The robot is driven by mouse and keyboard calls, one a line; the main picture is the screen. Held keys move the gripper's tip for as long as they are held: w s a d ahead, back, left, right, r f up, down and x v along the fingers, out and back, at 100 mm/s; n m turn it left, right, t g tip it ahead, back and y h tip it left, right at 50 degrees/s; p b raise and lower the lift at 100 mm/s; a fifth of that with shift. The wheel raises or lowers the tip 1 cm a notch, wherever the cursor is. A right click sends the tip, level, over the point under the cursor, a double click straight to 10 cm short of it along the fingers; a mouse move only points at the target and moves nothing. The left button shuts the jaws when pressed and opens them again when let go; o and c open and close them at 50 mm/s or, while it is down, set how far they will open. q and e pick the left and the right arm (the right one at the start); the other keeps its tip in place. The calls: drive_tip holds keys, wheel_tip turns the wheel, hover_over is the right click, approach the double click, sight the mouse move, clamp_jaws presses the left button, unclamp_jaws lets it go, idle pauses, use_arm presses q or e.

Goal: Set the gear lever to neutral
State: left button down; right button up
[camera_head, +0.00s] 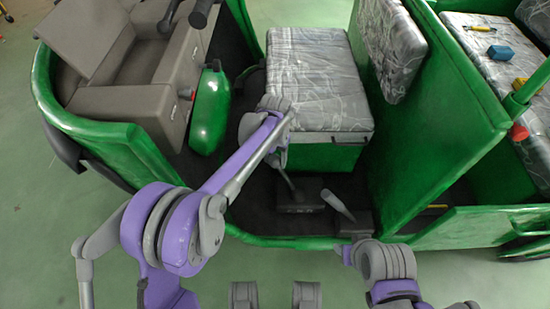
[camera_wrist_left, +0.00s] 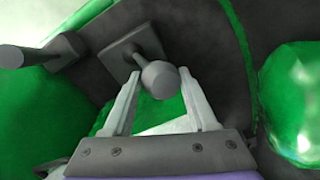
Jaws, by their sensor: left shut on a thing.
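The gear lever (camera_head: 288,181) is a thin grey stick rising from a dark base on the rickshaw floor, in front of the seat. In the head view it leans up and left toward my left gripper (camera_head: 277,158), which covers its top. In the left wrist view, the lever's round grey knob (camera_wrist_left: 160,79) is between the fingertips of my left gripper (camera_wrist_left: 160,88), which is shut on it. The lever's square base plate shows behind the knob. Part of my right arm shows at the bottom right of the head view, but its gripper does not.
A second grey lever (camera_head: 338,206) stands right of the gear lever, and a grey lever shows at left in the wrist view. A plastic-wrapped seat (camera_head: 318,75) is behind, a green tank (camera_head: 210,112) to the left. The green floor edge (camera_head: 280,241) runs along the near side.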

use_arm(q)
drive_tip(key=shift+d, duration=0.1)
drive_tip(key=d+r+y+p, duration=0.1)
drive_tip(key=d+y, duration=0.3)
drive_tip(key=d, duration=0.6)
drive_tip(key=shift+d+r+p, duration=0.2)
drive_tip(key=shift+r+p, duration=0.15)
drive_tip(key=shift+c, duration=1)
unclamp_jaws()
drive_tip(key=p+v, duration=0.2)
drive_tip(key=v, duration=0.8)
drive_tip(key=shift+r, duration=0.4)
drive_tip(key=shift+d, duration=0.1)
